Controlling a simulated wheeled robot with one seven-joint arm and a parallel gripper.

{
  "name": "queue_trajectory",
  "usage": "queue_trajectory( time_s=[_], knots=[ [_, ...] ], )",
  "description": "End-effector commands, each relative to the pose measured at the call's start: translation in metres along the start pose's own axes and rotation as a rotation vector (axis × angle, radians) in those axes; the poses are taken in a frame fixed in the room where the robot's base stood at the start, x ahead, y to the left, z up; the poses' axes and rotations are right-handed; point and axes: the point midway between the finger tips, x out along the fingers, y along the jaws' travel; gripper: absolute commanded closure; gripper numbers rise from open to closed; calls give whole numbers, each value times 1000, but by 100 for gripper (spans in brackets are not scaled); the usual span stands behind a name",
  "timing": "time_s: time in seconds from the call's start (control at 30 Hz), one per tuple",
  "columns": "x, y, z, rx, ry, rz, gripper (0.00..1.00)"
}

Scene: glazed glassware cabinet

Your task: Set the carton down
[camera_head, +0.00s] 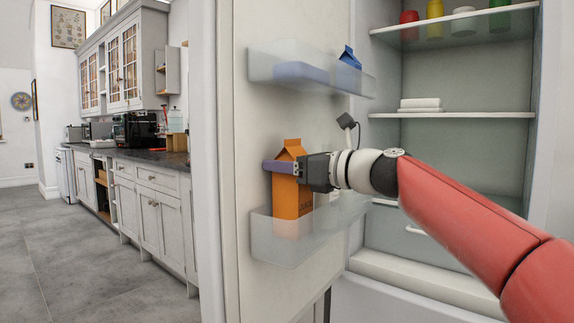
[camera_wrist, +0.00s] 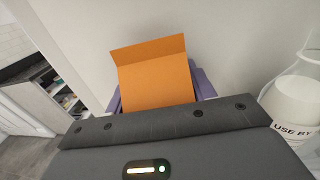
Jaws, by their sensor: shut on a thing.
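An orange carton (camera_head: 291,198) with a gabled top stands upright at the lower door bin (camera_head: 279,248) of the open fridge, its lower part seen through the clear bin wall. I cannot tell whether its base touches the bin floor. My gripper (camera_head: 281,168) is shut on the carton's upper part, with a purple finger across its front. In the wrist view the carton's orange top (camera_wrist: 153,78) sits between the purple fingers, and its lower part is hidden by the gripper body.
An upper door bin (camera_head: 262,66) holds a blue carton (camera_head: 350,58). Fridge shelves (camera_head: 450,115) at the right hold coloured containers and a white stack. A bottle marked "USE BY" (camera_wrist: 297,100) stands to the right in the wrist view. Kitchen counters (camera_head: 150,205) line the left.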

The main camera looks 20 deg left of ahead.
Motion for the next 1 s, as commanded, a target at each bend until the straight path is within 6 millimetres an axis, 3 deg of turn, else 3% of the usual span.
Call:
queue_trajectory(
  time_s=[0.33,0.37,0.5,0.8,0.97,1.0],
  knots=[
    [0,0,-6,-2,-2,0,100],
    [0,0,-8,-1,0,0,44],
    [0,0,-8,-1,0,0,26],
    [0,0,-7,0,0,0,24],
    [0,0,10,0,0,0,24],
    [-7,-2,4,-1,2,-4,24]
  ],
)
